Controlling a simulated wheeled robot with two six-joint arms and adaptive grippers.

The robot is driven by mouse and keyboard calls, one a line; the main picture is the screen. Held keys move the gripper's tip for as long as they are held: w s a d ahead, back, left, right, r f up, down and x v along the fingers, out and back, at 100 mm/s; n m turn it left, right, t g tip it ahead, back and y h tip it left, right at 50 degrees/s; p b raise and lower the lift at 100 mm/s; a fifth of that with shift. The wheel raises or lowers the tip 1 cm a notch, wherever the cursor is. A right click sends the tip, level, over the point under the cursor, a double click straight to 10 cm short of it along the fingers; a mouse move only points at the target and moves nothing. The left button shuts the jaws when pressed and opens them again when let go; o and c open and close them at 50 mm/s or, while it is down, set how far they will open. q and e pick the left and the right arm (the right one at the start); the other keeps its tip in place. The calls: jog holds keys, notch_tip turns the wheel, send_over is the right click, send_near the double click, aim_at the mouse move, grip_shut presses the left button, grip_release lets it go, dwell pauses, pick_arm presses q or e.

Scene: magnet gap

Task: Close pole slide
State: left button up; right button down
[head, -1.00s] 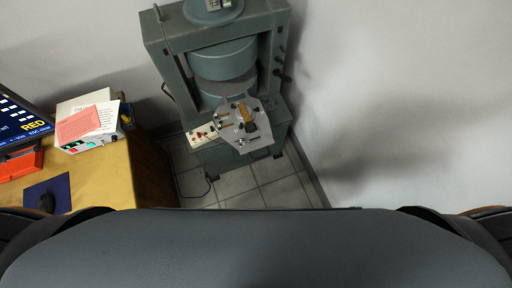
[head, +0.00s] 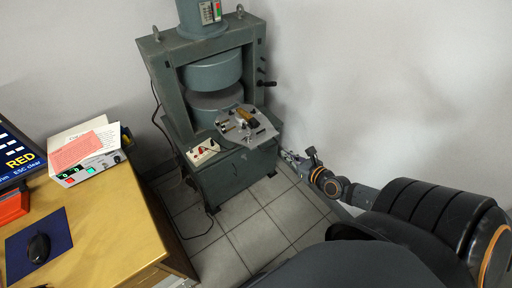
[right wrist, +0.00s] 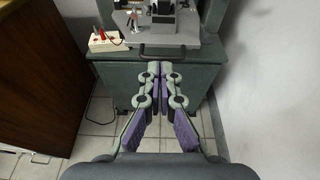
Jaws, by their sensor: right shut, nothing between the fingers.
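The green magnet machine (head: 168,68) stands against the wall in the head view, with two round poles, an upper pole (head: 214,71) and a lower pole (head: 215,102), and a gap between them. A grey metal plate (head: 262,134) with brass and dark fittings juts out at the front of the gap. This plate also shows at the top of the right wrist view (right wrist: 178,38), with a dark handle bar on its front edge. My right gripper (head: 290,156) is shut and empty, low and to the right of the plate, apart from it. Its fingers point at the cabinet front in the right wrist view (right wrist: 160,68). My left gripper is out of view.
A wooden desk (head: 105,215) at the left holds a monitor, a meter with papers (head: 88,150) and a mouse. A cable runs to the tiled floor. The wall is close on the right.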

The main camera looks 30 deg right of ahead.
jog(key=w, duration=0.2)
jog(key=b, duration=0.3)
send_near(261, 134)
notch_tip(261, 134, down, 2)
jog(key=w, duration=0.3)
jog(key=w+b, duration=0.1)
jog(key=w, duration=0.1)
jog(key=shift+w+a+f, duration=0.1)
jog(key=shift+a, duration=0.25)
jog(key=shift+w, duration=0.4)
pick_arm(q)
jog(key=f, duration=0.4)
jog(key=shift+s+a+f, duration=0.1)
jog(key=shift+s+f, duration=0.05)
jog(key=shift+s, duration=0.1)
pick_arm(e)
jog(key=shift+w, duration=0.1)
